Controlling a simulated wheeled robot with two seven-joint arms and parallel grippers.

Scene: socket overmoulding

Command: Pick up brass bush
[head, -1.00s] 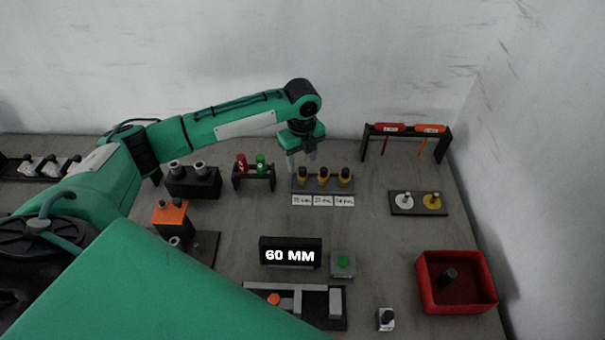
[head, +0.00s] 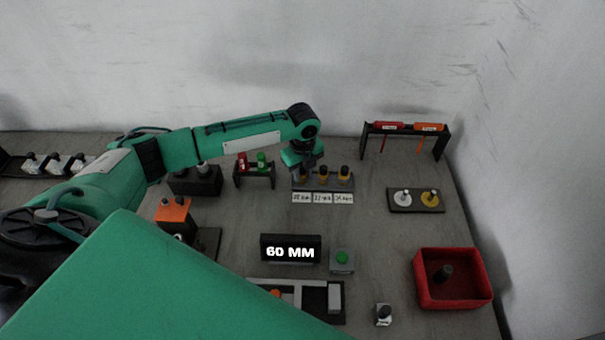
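A grey rack (head: 316,187) at the back middle holds three upright brass-coloured pieces with dark tops, with white labels in front. The middle piece (head: 323,177) and right piece (head: 345,176) show clearly; the left one is largely hidden by my gripper. My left gripper (head: 308,172) points down at the rack's left piece. Its fingers are small and dark here, and I cannot tell their gap or any contact. Another brass-coloured round piece (head: 430,199) lies on a dark tray (head: 416,209) to the right. Which is the brass bush is not marked. My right gripper is out of view.
A red and green pair stands on a small rack (head: 254,175) left of the gripper. A hanging tool stand (head: 405,128) is back right, a red bin (head: 453,303) front right. A display (head: 290,249) reads 60 MM.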

